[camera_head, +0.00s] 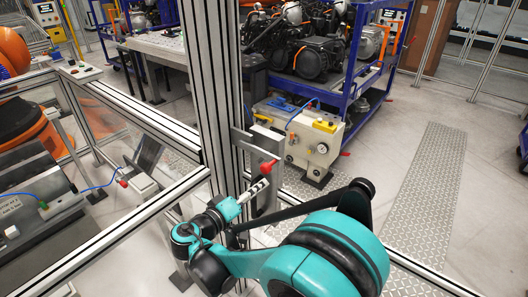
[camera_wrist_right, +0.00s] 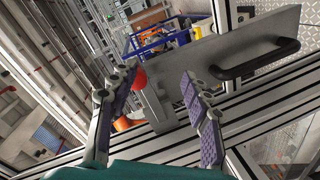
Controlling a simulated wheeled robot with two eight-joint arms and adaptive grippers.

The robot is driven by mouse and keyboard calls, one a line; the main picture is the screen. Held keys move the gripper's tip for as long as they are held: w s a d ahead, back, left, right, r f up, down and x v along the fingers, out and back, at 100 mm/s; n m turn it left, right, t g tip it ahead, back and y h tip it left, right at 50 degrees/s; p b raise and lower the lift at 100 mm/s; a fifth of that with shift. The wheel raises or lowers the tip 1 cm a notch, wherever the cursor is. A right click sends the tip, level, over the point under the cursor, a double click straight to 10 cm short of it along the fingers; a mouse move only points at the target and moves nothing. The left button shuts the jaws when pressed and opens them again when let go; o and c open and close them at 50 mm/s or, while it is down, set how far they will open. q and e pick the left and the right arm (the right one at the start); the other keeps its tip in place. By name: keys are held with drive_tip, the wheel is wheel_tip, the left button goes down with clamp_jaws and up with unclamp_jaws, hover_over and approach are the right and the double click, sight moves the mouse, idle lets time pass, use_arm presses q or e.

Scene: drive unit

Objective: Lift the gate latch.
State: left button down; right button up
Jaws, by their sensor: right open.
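The gate latch shows as grey metal parts with a red ball knob (camera_head: 268,167) on the aluminium gate post in the head view. In the right wrist view the red knob (camera_wrist_right: 138,79) lies between my fingers in the picture, closer to the left finger, beside a grey metal bar (camera_wrist_right: 155,108). My right gripper (camera_head: 262,186) is just below the knob in the head view. It is open and empty, and its two purple-padded fingers (camera_wrist_right: 156,76) stand wide apart. I cannot tell whether a finger touches the knob. My left gripper is out of view.
A grey plate with a black handle (camera_wrist_right: 255,60) is right of the fingers in the wrist view. The thick aluminium post (camera_head: 215,90) and fence rails (camera_head: 150,215) stand close to my arm. A blue rack (camera_head: 350,85) with engine parts is behind. Floor at right is free.

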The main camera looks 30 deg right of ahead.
sight(263, 171)
drive_tip(key=w+d+r, duration=0.1)
drive_tip(key=d, duration=0.1)
drive_tip(key=w+d+r+h, duration=0.1)
drive_tip(key=w+d+r+m+h, duration=0.1)
drive_tip(key=d, duration=0.1)
drive_tip(key=shift+w+d+r, duration=0.1)
drive_tip(key=shift+w+d, duration=0.25)
drive_tip(key=shift+w, duration=0.05)
clamp_jaws()
